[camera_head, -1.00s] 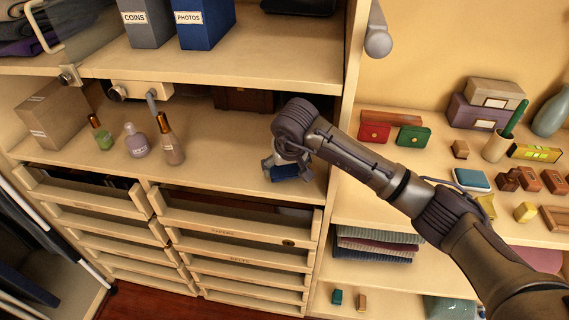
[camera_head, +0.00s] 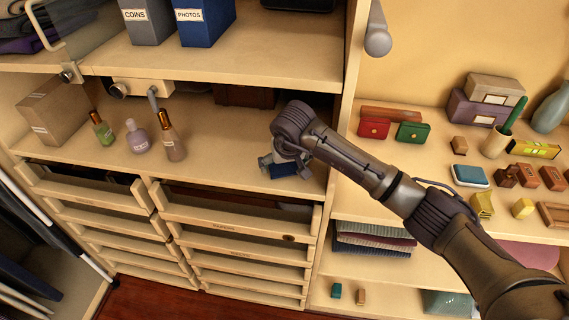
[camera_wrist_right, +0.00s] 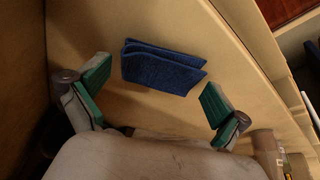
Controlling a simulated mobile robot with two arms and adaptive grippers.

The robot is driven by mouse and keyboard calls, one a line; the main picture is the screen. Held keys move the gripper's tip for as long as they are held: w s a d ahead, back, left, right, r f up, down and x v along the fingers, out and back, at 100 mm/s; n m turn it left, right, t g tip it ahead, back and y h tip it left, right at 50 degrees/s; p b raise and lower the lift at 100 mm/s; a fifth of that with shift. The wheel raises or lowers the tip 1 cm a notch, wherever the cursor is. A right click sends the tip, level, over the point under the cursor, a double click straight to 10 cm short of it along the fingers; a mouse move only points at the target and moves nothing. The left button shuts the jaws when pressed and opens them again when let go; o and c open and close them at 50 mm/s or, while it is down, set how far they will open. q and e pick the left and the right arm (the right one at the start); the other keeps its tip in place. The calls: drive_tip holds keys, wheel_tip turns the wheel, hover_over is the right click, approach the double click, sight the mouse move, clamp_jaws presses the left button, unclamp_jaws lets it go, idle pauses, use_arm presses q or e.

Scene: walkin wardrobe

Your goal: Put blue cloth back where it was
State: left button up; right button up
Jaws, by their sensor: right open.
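The blue cloth (camera_wrist_right: 163,68) lies folded on the pale wooden shelf (camera_wrist_right: 90,25) in the right wrist view. In the head view the cloth (camera_head: 285,171) shows only partly, beneath my right gripper (camera_head: 283,162), near the right end of the middle shelf. My right gripper (camera_wrist_right: 157,78) is open, with its green-padded fingers on either side of the cloth. There are visible gaps between the cloth and both fingers, so it is not gripped. My left gripper is not in view.
Three bottles, including a purple one (camera_head: 138,138), and a cardboard box (camera_head: 52,110) stand to the left on the same shelf. An upright divider (camera_head: 338,150) stands close to the right of my gripper. Drawers (camera_head: 235,222) lie below. The shelf between bottles and gripper is clear.

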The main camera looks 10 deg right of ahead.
drive_tip(key=shift+r+p, duration=0.3)
drive_tip(key=b+v, duration=0.3)
drive_tip(key=v, duration=0.8)
drive_tip(key=shift+s+r, duration=0.15)
drive_tip(key=shift+r, duration=0.25)
drive_tip(key=shift+a+f, duration=0.1)
